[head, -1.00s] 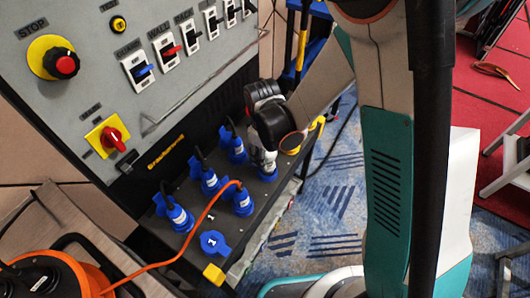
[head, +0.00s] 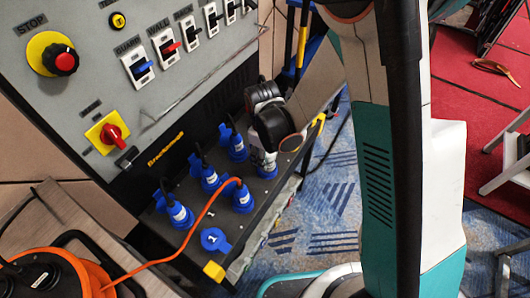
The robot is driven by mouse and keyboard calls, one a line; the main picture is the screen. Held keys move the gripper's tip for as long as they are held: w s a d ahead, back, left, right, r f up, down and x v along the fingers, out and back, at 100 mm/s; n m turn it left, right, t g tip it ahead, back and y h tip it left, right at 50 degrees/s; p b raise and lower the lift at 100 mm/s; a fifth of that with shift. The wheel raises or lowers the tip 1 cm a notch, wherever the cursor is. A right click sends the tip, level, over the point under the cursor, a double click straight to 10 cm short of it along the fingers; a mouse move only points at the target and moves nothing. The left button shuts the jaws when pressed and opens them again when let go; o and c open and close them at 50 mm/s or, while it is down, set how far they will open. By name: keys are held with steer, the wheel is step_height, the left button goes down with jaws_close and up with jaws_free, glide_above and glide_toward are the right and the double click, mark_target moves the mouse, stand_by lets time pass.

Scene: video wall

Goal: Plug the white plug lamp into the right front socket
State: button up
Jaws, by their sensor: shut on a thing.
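My gripper (head: 263,152) is at the right end of the black shelf, below my dark wrist, which hides most of it. It points down and is shut on the white plug lamp (head: 262,162), of which only a small pale part shows. The right front socket (head: 268,174) is blue and sits directly under the lamp, mostly covered. The lamp is over or at this socket. I cannot tell how deep it sits.
Blue plugs with black cables fill the back row (head: 203,172). A blue plug with an orange cable (head: 242,198) stands left of my gripper. The switch panel (head: 150,120) rises behind.

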steer(key=o, duration=1.7)
steer(key=shift+c, duration=0.2)
steer(key=shift+r, duration=0.1)
steer(key=shift+r+p, duration=1.85)
steer(key=shift+r, duration=1.1)
